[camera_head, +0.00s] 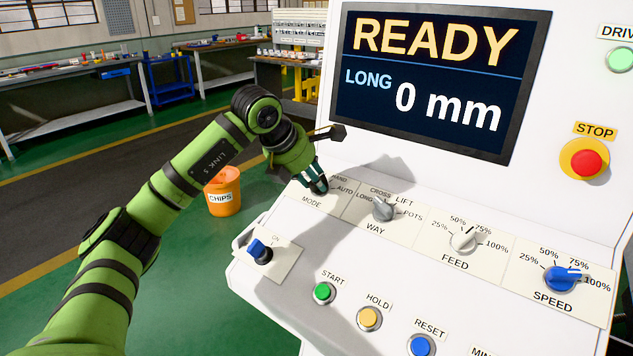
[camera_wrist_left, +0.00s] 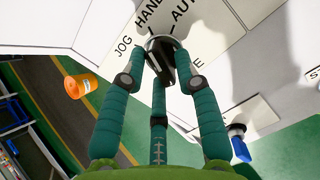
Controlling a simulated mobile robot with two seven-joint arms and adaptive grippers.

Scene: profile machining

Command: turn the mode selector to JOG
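The mode selector (camera_wrist_left: 162,62) is a dark knob on a pale base, with the labels JOG, HAND and a partly cut-off AUTO around it in the left wrist view. In the head view it is mostly hidden behind my left gripper (camera_head: 319,187), above the MODE label. In the left wrist view the left gripper's teal fingers (camera_wrist_left: 160,70) close in around the knob from both sides and below, and appear to hold it. The fingers and shadow hide where its pointer aims. The JOG label is hidden in the head view. My right gripper is not in view.
The screen (camera_head: 437,78) reads READY, LONG, 0 mm. Close to the right are the WAY knob (camera_head: 383,208), FEED knob (camera_head: 463,241) and SPEED knob (camera_head: 562,278). A blue switch (camera_head: 260,251) is below left. An orange CHIPS bucket (camera_head: 223,192) stands on the floor.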

